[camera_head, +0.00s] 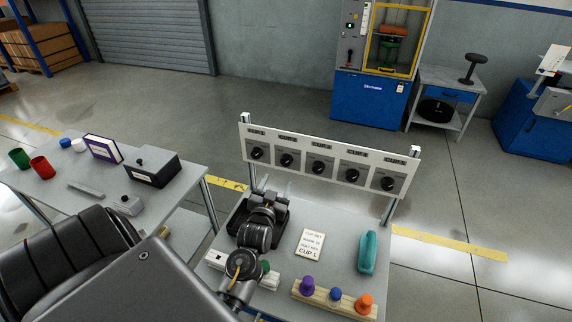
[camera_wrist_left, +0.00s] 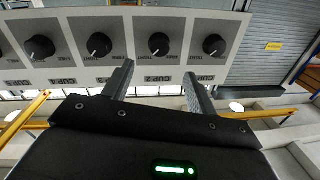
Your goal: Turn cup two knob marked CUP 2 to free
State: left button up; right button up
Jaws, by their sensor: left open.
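A white panel (camera_head: 330,165) carries a row of black knobs on grey plates. By the labels in the left wrist view, which is upside down, the CUP 2 knob (camera_wrist_left: 159,43) is second from the right. In the head view this is the second knob from the left (camera_head: 287,160). Its white pointer mark aims down and slightly left in the wrist view. My left gripper (camera_head: 277,186) is open and empty in front of the panel, below the knobs. Its two fingers (camera_wrist_left: 158,82) point toward the CUP 2 label, apart from the knob. My right gripper is not in view.
The panel stands on posts behind a grey bench. On the bench are a card (camera_head: 310,244) reading CUP 1, a teal object (camera_head: 367,252), and a wooden rack (camera_head: 335,302) with purple, blue and orange knobs. A side table (camera_head: 90,200) stands left with cups and boxes.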

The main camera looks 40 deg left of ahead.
aim_at(285, 163)
pick_arm(q)
jog(key=p+x, duration=0.1)
jog(key=x, duration=0.7)
jog(key=shift+w+a+f+p, duration=0.1)
jog(key=shift+w+p, duration=0.2)
jog(key=shift+w, duration=0.05)
jog(key=shift+w+a, duration=0.1)
jog(key=shift+w, duration=0.25)
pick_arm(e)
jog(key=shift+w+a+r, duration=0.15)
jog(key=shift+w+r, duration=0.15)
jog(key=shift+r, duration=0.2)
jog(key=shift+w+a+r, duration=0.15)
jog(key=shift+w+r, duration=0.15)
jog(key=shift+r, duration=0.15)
pick_arm(q)
jog(key=c, duration=1)
